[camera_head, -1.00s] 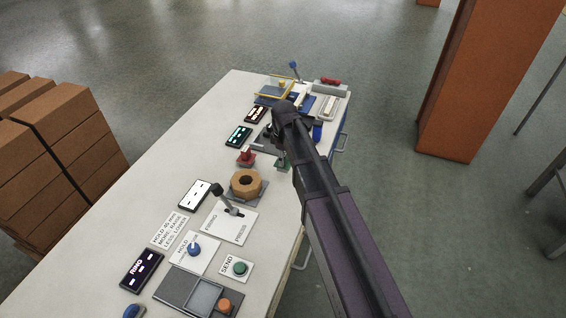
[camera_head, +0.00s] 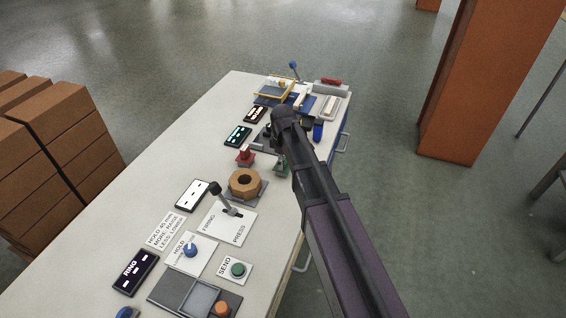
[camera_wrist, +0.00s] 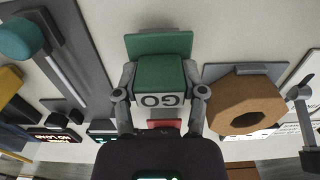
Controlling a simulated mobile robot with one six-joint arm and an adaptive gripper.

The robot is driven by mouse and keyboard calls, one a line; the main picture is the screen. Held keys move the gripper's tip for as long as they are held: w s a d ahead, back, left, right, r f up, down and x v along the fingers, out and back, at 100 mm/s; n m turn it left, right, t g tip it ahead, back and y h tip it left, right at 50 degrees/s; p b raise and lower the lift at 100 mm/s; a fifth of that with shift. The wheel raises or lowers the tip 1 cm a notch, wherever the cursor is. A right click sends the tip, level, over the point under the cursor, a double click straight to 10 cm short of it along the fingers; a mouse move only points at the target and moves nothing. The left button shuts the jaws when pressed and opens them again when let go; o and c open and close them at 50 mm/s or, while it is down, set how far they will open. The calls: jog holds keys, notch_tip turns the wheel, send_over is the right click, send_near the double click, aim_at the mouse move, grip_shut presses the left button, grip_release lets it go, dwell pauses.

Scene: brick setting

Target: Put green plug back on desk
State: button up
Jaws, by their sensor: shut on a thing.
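The green plug (camera_wrist: 160,76) is a green block with a wider green plate at one end and a pale face marked "GO". It sits between the two fingers of my gripper (camera_wrist: 161,93), which is shut on it. In the head view the green plug (camera_head: 282,167) shows partly beside my arm, over the right part of the white desk (camera_head: 150,205). My arm hides most of my gripper there. I cannot tell whether the plug touches the desk top.
A brown ring-shaped nut (camera_head: 245,184) on a grey plate and a red plug (camera_head: 245,157) are close by. A lever panel (camera_head: 230,222), lit displays (camera_head: 237,136) and a yellow-framed fixture (camera_head: 275,90) also stand on the desk. An orange pillar (camera_head: 480,80) rises at right.

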jog(key=shift+f, duration=0.15)
jog(key=o, duration=1.2)
jog(key=shift+c, duration=0.2)
jog(key=shift+r, duration=0.2)
notch_tip(320, 180, up, 12)
jog(key=p, duration=1.2)
jog(key=s+d+m, duration=1.3)
jog(key=s+d, duration=0.1)
jog(key=s, duration=0.4)
jog(key=shift+s+d+m, duration=0.3)
jog(key=shift+s+d, duration=0.05)
jog(key=shift+d, duration=0.05)
